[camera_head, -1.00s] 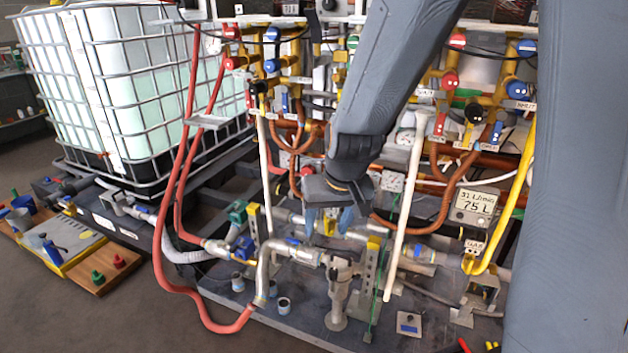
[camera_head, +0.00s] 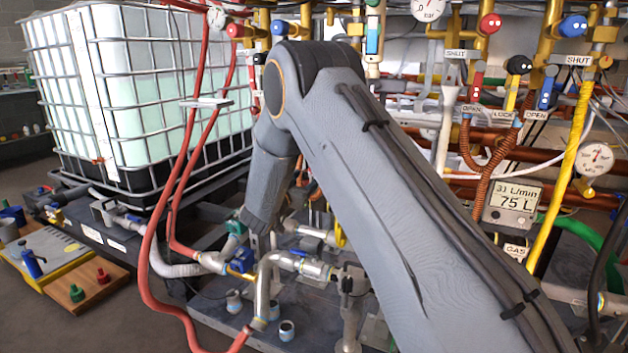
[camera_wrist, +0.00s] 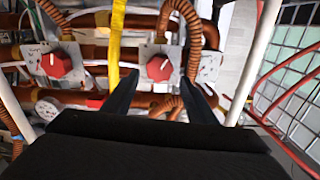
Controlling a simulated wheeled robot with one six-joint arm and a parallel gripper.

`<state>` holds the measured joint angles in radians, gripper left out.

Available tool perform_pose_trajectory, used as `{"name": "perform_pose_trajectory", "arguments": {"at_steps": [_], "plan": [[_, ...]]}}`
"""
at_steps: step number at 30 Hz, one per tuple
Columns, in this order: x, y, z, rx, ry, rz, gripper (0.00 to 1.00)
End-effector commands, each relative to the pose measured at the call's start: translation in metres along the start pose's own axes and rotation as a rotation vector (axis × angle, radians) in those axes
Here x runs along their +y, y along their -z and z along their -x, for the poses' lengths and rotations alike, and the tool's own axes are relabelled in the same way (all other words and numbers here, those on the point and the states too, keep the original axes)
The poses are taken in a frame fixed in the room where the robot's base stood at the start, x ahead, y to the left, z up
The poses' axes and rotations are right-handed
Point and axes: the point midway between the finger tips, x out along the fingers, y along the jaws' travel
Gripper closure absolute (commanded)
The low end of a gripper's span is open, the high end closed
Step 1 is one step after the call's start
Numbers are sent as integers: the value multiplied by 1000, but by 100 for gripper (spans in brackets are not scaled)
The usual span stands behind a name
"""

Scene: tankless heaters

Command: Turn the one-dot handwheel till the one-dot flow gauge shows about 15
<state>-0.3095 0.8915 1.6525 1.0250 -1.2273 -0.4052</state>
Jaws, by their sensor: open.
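In the wrist view, two red handwheels sit on pale plates among copper pipes: a left red handwheel (camera_wrist: 56,65) and a right red handwheel (camera_wrist: 160,67). My gripper (camera_wrist: 160,82) is open and empty, its dark fingers on either side of the right handwheel in the picture. I cannot tell how far off the handwheel is. The dot marks are too small to tell which is the one-dot handwheel. A round white gauge (camera_wrist: 48,108) shows below the left handwheel; its reading is not legible. In the head view my arm hides the gripper and these handwheels.
A white dial (camera_head: 595,158) hangs at the right. A yellow hose (camera_wrist: 115,45) runs between the handwheels, and a white pole (camera_wrist: 258,60) stands right of my fingers. A caged tank (camera_head: 140,90) stands at the left.

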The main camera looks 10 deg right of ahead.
Motion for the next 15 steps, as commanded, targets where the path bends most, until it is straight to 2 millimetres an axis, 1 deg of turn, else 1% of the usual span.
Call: {"name": "perform_pose_trajectory", "arguments": {"at_steps": [5,12,15], "plan": [[0,0,-19,6,-5,-1,48],[1,0,-56,5,-5,-1,48],[0,0,-67,4,-3,-1,48]]}}
